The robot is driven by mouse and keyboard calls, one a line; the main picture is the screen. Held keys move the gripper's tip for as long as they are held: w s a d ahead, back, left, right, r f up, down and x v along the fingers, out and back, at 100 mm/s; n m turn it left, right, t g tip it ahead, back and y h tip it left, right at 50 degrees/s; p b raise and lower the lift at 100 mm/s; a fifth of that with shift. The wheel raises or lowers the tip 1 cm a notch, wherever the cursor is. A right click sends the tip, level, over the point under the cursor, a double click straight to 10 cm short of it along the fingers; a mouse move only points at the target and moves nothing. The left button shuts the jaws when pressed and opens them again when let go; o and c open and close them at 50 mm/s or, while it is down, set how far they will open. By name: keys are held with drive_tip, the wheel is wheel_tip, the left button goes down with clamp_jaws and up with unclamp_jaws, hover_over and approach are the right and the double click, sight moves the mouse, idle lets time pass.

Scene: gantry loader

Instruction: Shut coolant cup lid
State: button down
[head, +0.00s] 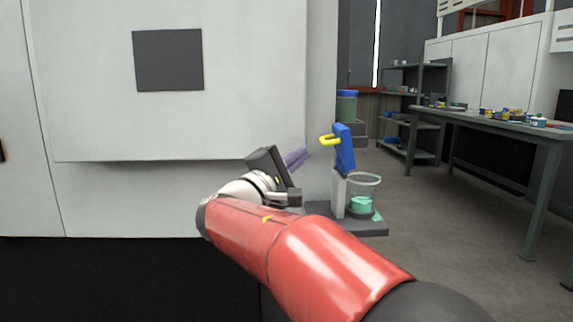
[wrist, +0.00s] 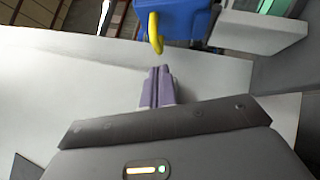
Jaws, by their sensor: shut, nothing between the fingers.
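The clear coolant cup (head: 363,185) holds green liquid and stands beside a pale post on a dark base. The blue lid (head: 345,152) stands open, steeply tilted at the top of the post, with a yellow handle (head: 329,140) pointing left. In the wrist view the blue lid (wrist: 188,18) is at the top, and its yellow handle (wrist: 156,34) hangs just beyond my fingertips. My gripper (head: 298,157) has purple fingers and is left of the lid, apart from the handle. In the wrist view the fingers (wrist: 157,76) are together and empty.
A large white machine panel (head: 100,125) fills the left, close behind my gripper. The dark base (head: 365,227) of the cup stand sticks out at its right. A workbench (head: 480,120) with small items and a shelf rack (head: 420,75) stand farther right. Grey floor between is clear.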

drive_tip(key=shift+x, duration=1.95)
drive_tip(key=shift+r, duration=0.1)
